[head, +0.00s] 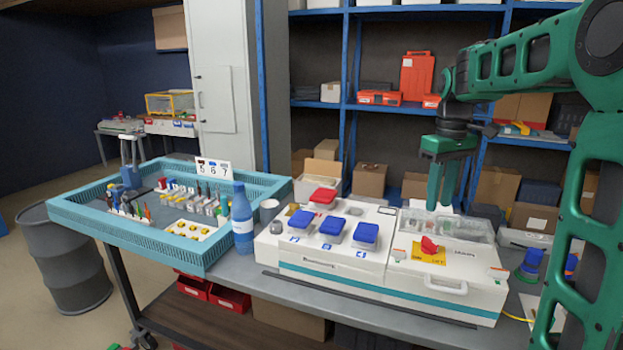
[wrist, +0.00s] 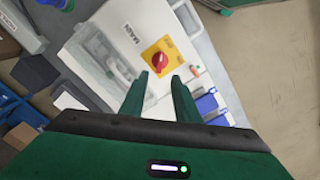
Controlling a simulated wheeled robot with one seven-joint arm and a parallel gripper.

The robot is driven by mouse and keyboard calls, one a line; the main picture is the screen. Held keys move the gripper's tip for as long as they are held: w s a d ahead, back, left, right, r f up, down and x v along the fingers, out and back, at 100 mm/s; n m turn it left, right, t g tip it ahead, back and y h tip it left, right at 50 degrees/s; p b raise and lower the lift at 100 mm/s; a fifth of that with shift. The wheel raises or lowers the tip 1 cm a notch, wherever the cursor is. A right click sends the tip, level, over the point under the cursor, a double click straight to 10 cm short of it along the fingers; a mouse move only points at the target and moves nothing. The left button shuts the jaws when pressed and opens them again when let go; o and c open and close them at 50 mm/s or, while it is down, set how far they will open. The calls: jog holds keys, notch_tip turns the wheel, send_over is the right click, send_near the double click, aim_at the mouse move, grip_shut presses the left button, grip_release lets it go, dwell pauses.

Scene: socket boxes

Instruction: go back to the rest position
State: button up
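My gripper (head: 442,190) hangs from my green arm over the right part of the white socket box in the head view. In the wrist view my gripper (wrist: 166,83) shows two green fingers spread apart with nothing between them. The white socket box (head: 340,270) stands on the grey bench; it has several blue socket lids (head: 332,228), one red lid (head: 323,196) and a red rotary switch (head: 429,245) on a yellow plate. The switch also shows in the wrist view (wrist: 159,61), just beyond the fingertips. A clear cover (head: 470,228) lies behind the switch, partly behind my gripper.
A blue bottle (head: 242,222) and a grey cup (head: 269,210) stand left of the box. A teal tray (head: 185,258) with small parts is farther left. Blue shelving (head: 345,120) with boxes rises behind. A blue connector (head: 532,262) sits at the right. Open air surrounds my gripper.

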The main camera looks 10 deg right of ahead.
jog(key=s+a+f+m, duration=0.1)
jog(key=s+f+m, duration=0.2)
jog(key=s, duration=0.6)
jog(key=s+a+f+m, duration=0.1)
jog(key=s+f+m, duration=0.2)
jog(key=s, duration=0.7)
jog(key=s+a+f+m, duration=0.2)
jog(key=s+f, duration=0.4)
jog(key=s, duration=0.3)
jog(key=shift+s+f+m, duration=0.4)
jog(key=shift+w+f, duration=0.25)
jog(key=shift+w, duration=0.4)
